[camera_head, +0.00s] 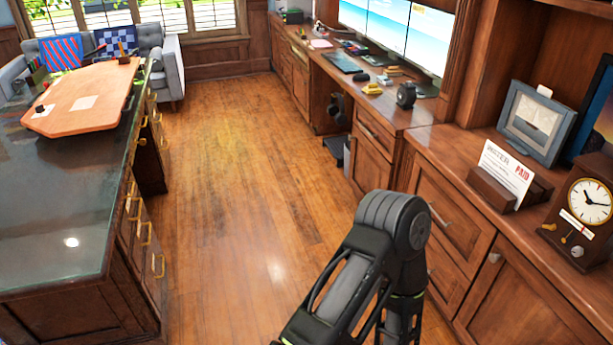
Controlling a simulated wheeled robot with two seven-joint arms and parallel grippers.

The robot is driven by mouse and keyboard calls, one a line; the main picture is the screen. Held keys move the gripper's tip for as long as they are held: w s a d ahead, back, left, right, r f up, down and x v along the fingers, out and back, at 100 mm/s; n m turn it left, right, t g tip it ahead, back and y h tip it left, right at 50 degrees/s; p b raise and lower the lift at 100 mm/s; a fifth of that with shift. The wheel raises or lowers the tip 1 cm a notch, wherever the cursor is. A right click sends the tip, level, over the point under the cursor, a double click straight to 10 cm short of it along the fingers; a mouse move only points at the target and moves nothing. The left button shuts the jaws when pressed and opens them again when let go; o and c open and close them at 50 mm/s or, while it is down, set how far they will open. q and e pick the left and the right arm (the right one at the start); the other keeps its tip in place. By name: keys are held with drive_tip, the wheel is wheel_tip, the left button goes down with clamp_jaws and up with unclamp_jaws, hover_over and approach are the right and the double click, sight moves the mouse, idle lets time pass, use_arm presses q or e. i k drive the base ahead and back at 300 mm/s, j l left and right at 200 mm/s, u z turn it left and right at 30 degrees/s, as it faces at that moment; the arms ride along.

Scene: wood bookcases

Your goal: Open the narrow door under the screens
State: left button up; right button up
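The wide screens (425,38) stand at the back of the long wooden desk counter at the upper right. Below the counter's near part, a narrow cabinet door (371,167) sits under a drawer front (375,132). It looks shut, and my arm's elbow covers the area just in front of its lower edge. Farther along the same counter, another narrow front (301,82) also looks shut. A black arm link of mine rises from the bottom edge and bends near the right cabinets. Neither gripper is in view, so their fingers cannot be seen.
The wooden floor (225,150) between the counter and the dark-topped desk (60,205) at left is clear. A knee space (338,110) holds dark items. Cabinets (520,300) line the right, bearing a clock (588,205) and picture frame (535,122). A sofa (168,72) stands far back.

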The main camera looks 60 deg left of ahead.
sight(369, 170)
drive_tip(key=u, duration=1.45)
drive_tip(key=i+z, duration=0.1)
drive_tip(key=z, duration=0.25)
drive_tip(key=j+z, duration=0.15)
drive_tip(key=z, duration=0.2)
drive_tip(key=i+j+z, duration=0.1)
drive_tip(key=z, duration=0.25)
drive_tip(key=i+j+z, duration=0.25)
drive_tip(key=j, duration=0.3)
drive_tip(key=i+j+z, duration=0.2)
drive_tip(key=j, duration=0.35)
drive_tip(key=j+z, duration=0.25)
drive_tip(key=j, duration=0.3)
drive_tip(key=j+z, duration=0.25)
drive_tip(key=j, duration=0.35)
drive_tip(key=i+j, duration=0.1)
drive_tip(key=j, duration=1.4)
drive_tip(key=i+j+z, duration=0.1)
drive_tip(key=j, duration=1.35)
